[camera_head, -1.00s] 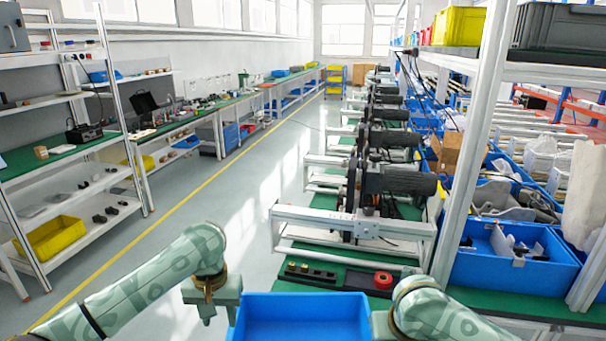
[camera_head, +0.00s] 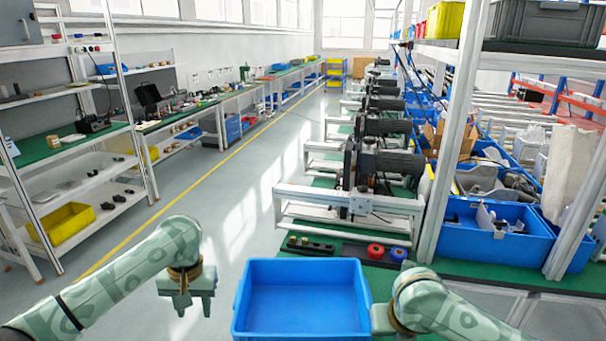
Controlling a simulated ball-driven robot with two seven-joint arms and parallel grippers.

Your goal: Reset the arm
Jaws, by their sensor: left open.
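My left arm comes in from the lower left. Its gripper (camera_head: 193,307) points down, open and empty, above the floor and left of a blue crate (camera_head: 303,331). There is a clear gap between that gripper and the crate. My right arm comes in from the lower right. Its gripper (camera_head: 381,318) is at the right wall of the crate, and its fingers are mostly hidden, so I cannot tell if they are open or touching the crate. The crate is level and looks empty inside.
Shelves (camera_head: 75,190) line the left. The aisle floor is free.

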